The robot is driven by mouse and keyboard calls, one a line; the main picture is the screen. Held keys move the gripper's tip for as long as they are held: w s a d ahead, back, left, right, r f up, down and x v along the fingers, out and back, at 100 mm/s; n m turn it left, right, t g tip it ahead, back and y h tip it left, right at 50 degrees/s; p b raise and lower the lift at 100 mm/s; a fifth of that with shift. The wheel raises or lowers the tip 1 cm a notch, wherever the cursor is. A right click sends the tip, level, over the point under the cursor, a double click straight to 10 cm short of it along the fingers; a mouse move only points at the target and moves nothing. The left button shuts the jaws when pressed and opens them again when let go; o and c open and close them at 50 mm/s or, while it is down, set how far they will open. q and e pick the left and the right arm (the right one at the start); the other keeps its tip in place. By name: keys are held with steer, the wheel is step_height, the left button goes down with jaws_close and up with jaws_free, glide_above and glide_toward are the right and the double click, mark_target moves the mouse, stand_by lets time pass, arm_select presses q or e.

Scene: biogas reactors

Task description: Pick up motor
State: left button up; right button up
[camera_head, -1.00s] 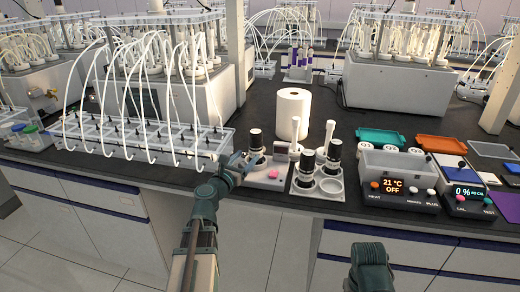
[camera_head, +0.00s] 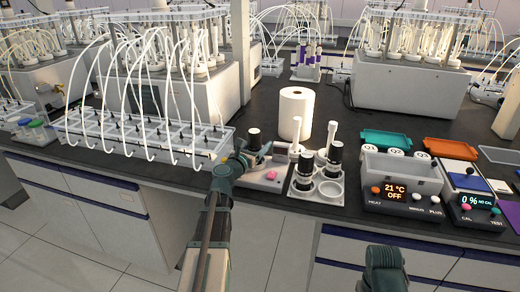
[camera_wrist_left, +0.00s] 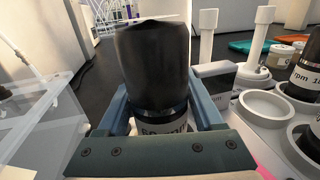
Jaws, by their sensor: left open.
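A motor with a black cap and a pale labelled lower part (camera_head: 254,138) stands upright on a white base with a pink button (camera_head: 271,175). In the left wrist view the motor (camera_wrist_left: 153,65) fills the middle, between the two blue fingers of my left gripper (camera_wrist_left: 160,118). The fingers are apart, one on each side of it; I cannot tell whether they touch it. In the head view my left gripper (camera_head: 247,156) is at the motor. Two more black-capped motors (camera_head: 304,165) stand in a white holder to the right.
A tubing rack (camera_head: 140,135) stands close on the left. A white paper roll (camera_head: 295,113) is behind. A heating bath (camera_head: 400,175) and an orange tray (camera_head: 450,148) are to the right. The white holder has empty round wells (camera_head: 328,190).

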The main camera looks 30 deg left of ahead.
arm_select(q)
steer(key=shift+s, duration=0.15)
steer(key=shift+c, duration=0.2)
jaws_close()
steer(key=shift+r, duration=0.15)
